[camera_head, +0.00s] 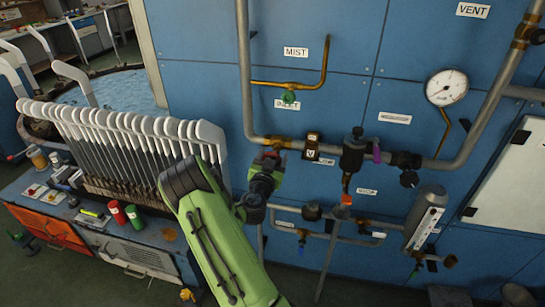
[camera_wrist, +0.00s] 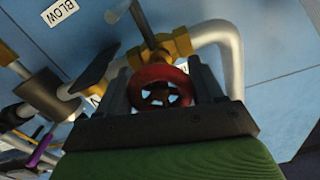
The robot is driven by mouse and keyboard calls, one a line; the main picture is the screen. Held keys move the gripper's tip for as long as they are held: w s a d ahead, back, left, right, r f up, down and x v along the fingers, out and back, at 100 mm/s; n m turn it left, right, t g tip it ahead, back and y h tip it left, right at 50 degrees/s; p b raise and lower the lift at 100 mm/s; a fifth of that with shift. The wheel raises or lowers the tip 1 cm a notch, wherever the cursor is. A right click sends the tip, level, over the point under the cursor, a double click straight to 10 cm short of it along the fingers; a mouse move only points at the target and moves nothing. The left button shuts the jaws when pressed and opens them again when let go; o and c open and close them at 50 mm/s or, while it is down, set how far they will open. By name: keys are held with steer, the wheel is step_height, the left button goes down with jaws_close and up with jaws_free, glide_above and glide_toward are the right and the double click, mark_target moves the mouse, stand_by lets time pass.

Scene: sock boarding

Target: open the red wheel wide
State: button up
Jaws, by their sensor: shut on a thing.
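The red wheel (camera_wrist: 150,90) is in the middle of the wrist view, a small spoked handwheel in front of a brass valve body (camera_wrist: 175,45) on a grey pipe. My gripper (camera_wrist: 161,88) has one finger on each side of the wheel and is shut on it. In the head view my gripper (camera_head: 268,172) is at the wall piping, below the INLET label. There the wheel is mostly hidden by my gripper, and how far the wheel is turned cannot be told.
A round gauge (camera_head: 447,88), a purple lever (camera_head: 377,151) and an orange-red knob (camera_head: 346,200) are to the right on the piping. A green knob (camera_head: 289,97) is above. A rack of white-topped sock boards (camera_head: 130,130) stands close on the left.

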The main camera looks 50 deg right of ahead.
steer(key=c, duration=0.4)
steer(key=shift+o, duration=0.2)
